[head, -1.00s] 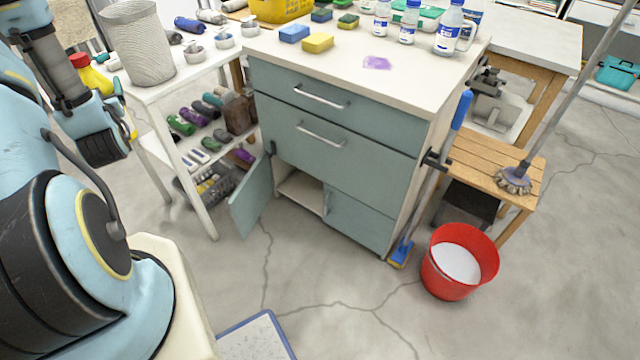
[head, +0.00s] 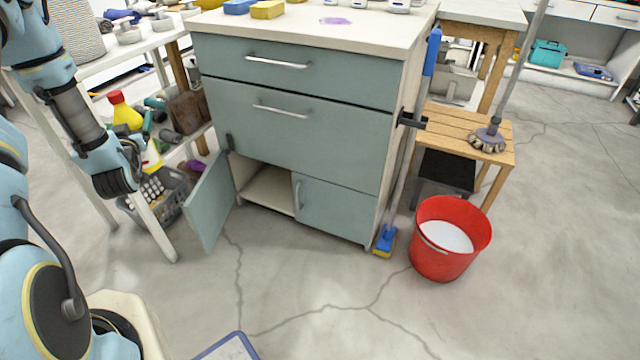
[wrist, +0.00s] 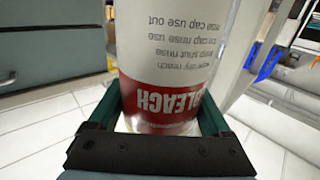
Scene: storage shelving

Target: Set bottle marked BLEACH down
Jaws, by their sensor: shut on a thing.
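The bottle marked BLEACH (wrist: 165,105) fills the middle of the wrist view. Its white label has a red band, and the lettering appears upside down there. My gripper (wrist: 160,112) is shut on it, with one finger on each side. In the head view a yellow bottle with a red cap (head: 124,112) shows behind my arm and looks like the same bottle.
The grey-green cabinet (head: 310,85) has its lower left door (head: 209,203) swung open on a bare compartment (head: 268,190). A red bucket (head: 448,255) stands right.

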